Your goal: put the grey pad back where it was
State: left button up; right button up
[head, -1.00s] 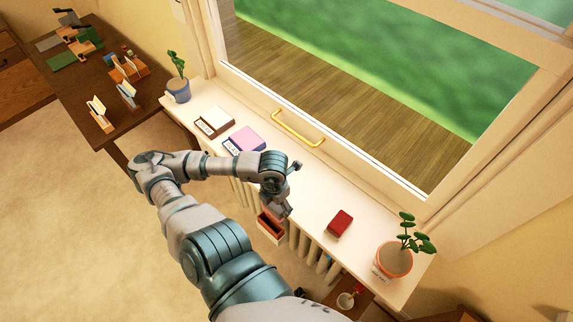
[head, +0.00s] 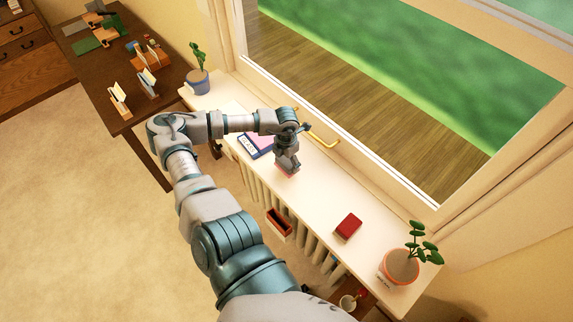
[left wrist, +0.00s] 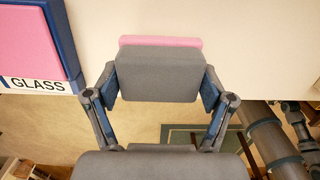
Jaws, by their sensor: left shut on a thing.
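My left gripper (head: 287,163) is over the white sill (head: 318,190), near its front edge. In the left wrist view the gripper (left wrist: 160,92) is shut on the grey pad (left wrist: 158,76), with a finger at each side of it. A pink strip shows along the pad's far edge in that view. I cannot tell whether the pad touches the sill. My right gripper is not in view.
A pink-topped blue box (head: 256,146) marked GLASS (left wrist: 38,40) lies left of the gripper. A red block (head: 348,226) and a potted plant (head: 399,267) stand to the right. A red open box (head: 279,223) is at the radiator below. The sill between gripper and red block is clear.

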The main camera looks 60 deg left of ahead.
aim_at(287, 160)
pick_arm(q)
notch_tip(287, 160, down, 2)
jog(key=shift+f+b, duration=0.15)
jog(key=shift+b, duration=0.2)
jog(key=shift+c, duration=0.5)
jog(key=o, duration=0.9)
jog(key=shift+c, duration=0.2)
jog(key=shift+o, duration=0.6)
jog(key=shift+a, duration=0.15)
notch_tip(287, 160, up, 7)
jog(key=p, duration=0.3)
jog(key=shift+f, duration=0.2)
notch_tip(287, 160, up, 4)
jog(key=shift+s+r, duration=0.1)
jog(key=shift+r, duration=0.65)
